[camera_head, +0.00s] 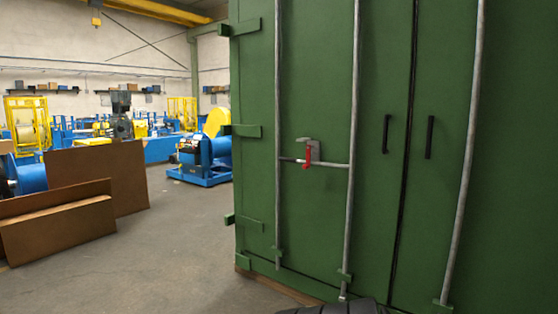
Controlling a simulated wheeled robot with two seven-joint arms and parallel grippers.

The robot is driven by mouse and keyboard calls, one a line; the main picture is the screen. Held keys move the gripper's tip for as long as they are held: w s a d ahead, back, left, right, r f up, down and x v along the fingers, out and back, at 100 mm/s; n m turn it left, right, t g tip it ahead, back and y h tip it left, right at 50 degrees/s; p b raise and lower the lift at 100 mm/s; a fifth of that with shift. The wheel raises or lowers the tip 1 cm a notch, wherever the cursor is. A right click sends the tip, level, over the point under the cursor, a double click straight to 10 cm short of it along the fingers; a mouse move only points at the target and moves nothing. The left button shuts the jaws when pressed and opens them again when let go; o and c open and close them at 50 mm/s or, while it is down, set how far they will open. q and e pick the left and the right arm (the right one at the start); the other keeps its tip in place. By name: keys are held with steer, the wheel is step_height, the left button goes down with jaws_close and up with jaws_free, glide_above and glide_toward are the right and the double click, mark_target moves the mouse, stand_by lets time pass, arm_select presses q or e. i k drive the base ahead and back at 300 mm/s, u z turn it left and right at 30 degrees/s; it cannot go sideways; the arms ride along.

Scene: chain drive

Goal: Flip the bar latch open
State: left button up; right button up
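A bar latch with a red handle (307,157) sits on the left door of a green container (320,220). The red piece hangs down from a grey bracket (314,143) across a horizontal grey bar (335,164). That bar runs between two vertical lock rods, the left rod (278,110) and the right rod (354,90). The doors look closed, with a dark seam between them. Neither of my grippers shows in the head view.
Two black door handles (386,134) (430,137) flank the seam. Brown panels (100,175) stand on the floor at left. Blue machines (205,160) stand further back. The grey floor (180,250) left of the container is clear. A dark rounded shape shows at the bottom edge.

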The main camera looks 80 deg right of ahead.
mark_target(308, 165)
steer(key=z, duration=2.85)
steer(key=i, duration=1.05)
steer(key=z, duration=0.25)
steer(key=i, duration=1.95)
steer(key=z, duration=0.6)
